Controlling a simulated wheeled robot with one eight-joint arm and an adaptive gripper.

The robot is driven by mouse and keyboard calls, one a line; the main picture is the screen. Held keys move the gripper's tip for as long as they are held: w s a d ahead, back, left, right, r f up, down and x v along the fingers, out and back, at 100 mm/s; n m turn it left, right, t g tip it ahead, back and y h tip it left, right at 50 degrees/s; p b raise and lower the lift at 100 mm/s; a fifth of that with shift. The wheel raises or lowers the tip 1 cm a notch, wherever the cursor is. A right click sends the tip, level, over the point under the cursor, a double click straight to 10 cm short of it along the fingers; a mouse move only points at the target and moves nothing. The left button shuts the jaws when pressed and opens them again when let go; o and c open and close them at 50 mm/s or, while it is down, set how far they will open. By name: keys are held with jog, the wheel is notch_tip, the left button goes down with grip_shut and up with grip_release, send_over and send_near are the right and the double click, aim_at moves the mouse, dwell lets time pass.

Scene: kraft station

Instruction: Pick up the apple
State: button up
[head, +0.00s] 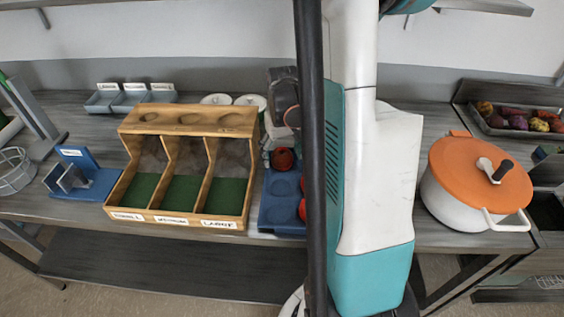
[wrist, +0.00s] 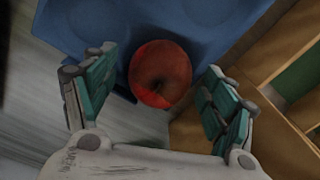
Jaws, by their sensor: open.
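A red apple (wrist: 160,74) sits on a blue tray with round hollows (wrist: 200,22), near the tray's edge in the wrist view. My gripper (wrist: 160,90) is open, with one teal-padded finger on each side of the apple and a gap on both sides. In the head view the blue tray (head: 277,213) stands right of the wooden organizer. A red apple (head: 283,159) shows at its back, and another red thing (head: 302,210) is partly hidden behind my arm. I cannot tell which of these the wrist view shows.
A wooden organizer (head: 128,190) with three green-floored compartments stands directly left of the tray. A white pot with an orange lid (head: 470,170) is to the right. A blue stand (head: 95,183) is at the left, and a produce tray (head: 493,128) at the back right.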

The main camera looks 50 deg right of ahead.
aim_at(282, 152)
jog(key=shift+f, duration=0.35)
jog(key=c, duration=1.2)
jog(key=shift+c, duration=0.2)
jog(key=shift+r, duration=0.1)
notch_tip(282, 152, up, 20)
jog(key=p, duration=0.6)
